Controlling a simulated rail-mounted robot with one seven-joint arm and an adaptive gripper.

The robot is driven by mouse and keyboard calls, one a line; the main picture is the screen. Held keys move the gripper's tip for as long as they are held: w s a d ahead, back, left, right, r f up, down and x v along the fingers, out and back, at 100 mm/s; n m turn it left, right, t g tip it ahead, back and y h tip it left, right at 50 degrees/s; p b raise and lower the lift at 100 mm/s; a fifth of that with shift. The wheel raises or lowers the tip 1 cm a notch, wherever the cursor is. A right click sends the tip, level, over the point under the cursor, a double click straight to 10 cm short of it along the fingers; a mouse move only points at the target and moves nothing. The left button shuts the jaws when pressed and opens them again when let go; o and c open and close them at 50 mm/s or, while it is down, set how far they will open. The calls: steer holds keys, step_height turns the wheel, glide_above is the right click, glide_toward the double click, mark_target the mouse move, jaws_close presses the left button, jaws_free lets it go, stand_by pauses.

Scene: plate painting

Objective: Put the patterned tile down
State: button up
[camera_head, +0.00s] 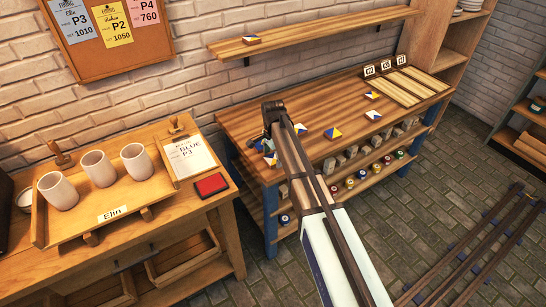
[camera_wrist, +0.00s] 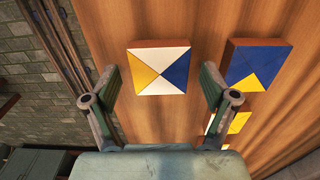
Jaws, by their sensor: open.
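A patterned tile (camera_wrist: 162,58) in white, yellow and blue lies flat on the wooden bench top in the wrist view. My gripper (camera_wrist: 157,78) is open, with one finger to each side of this tile; clear gaps show between fingers and tile. Nothing is held. In the head view my gripper (camera_head: 272,112) is over the left end of the workbench (camera_head: 350,108). Several patterned tiles lie there close to my arm, partly hidden by it, so I cannot tell which is the one between my fingers.
Two more tiles, one blue and yellow (camera_wrist: 258,62) and another (camera_wrist: 238,122), lie right of my gripper. Further tiles (camera_head: 333,132) (camera_head: 373,115) lie along the bench. A slatted board (camera_head: 410,86) is at its right end. One tile (camera_head: 251,40) is on the wall shelf.

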mark_target(273, 159)
step_height(273, 159, up, 12)
steer(key=b, duration=0.3)
steer(key=shift+r, duration=0.15)
